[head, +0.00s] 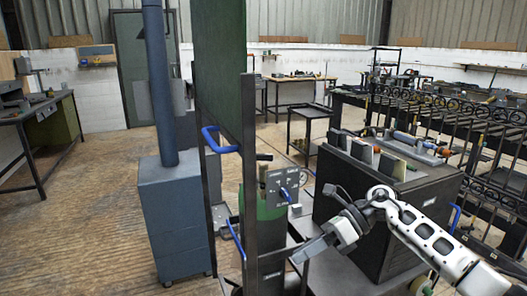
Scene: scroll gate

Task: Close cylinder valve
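A green cylinder (270,212) stands behind a dark upright post of a cart, which hides much of it. A grey plate (273,181) with small dark parts is in front of the cylinder's upper part. A small blue handle (285,195) sits on this plate; I cannot tell whether it is the cylinder valve. My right gripper (302,256) reaches in from the right, below and slightly right of the blue handle, apart from it. It points left and down. I see nothing held in it, and its finger gap is too small to read. My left gripper is out of view.
A tall green panel (220,68) and dark post (249,150) stand left of the cylinder. A blue-grey cabinet with pipe (176,210) is further left. A dark box (350,205) with plates on top stands behind my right arm. Floor at left is clear.

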